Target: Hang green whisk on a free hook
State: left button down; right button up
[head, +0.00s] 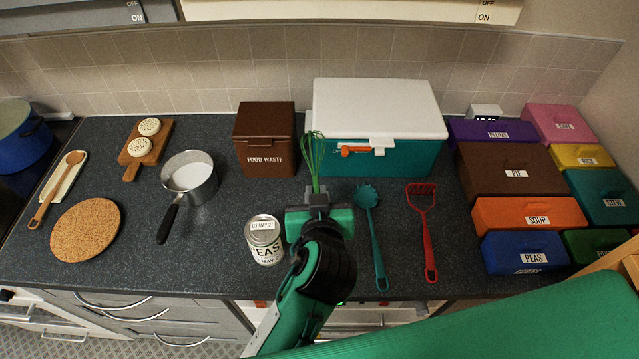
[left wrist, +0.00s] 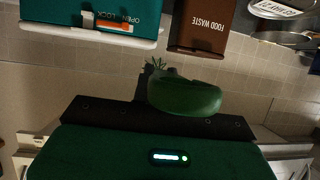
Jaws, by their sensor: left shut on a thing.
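The green whisk (head: 313,155) points its wire loops away from me in the head view, in front of the teal box. My left gripper (head: 318,198) is shut on the lower end of the whisk, above the counter. The gripper hides the whisk's lower end. In the left wrist view, thin green wires (left wrist: 158,63) show beyond a dark green rounded shape, which I cannot make out clearly. I see no hook in either view. My right gripper is not in view.
A labelled can (head: 264,240) stands close left of my left gripper. A teal spoon (head: 376,240) and a red masher (head: 428,235) lie to its right. Behind are a brown food waste bin (head: 264,140) and a white-lidded teal box (head: 375,110). Coloured boxes (head: 520,170) fill the right.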

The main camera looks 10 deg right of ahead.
pick_arm(q)
jog(key=f+p, duration=0.1)
jog(key=f, duration=0.4)
jog(key=d+f+p, duration=0.1)
jog(key=f, duration=0.4)
jog(key=f+p, duration=0.1)
jog(key=f, duration=0.3)
jog(key=shift+s+d+f+p, duration=0.25)
jog(key=shift+d+f+p, duration=0.1)
jog(key=shift+d+f, duration=0.05)
jog(key=shift+f, duration=1.9)
jog(key=c, duration=1.4)
grip_release()
jog(key=shift+p, duration=0.35)
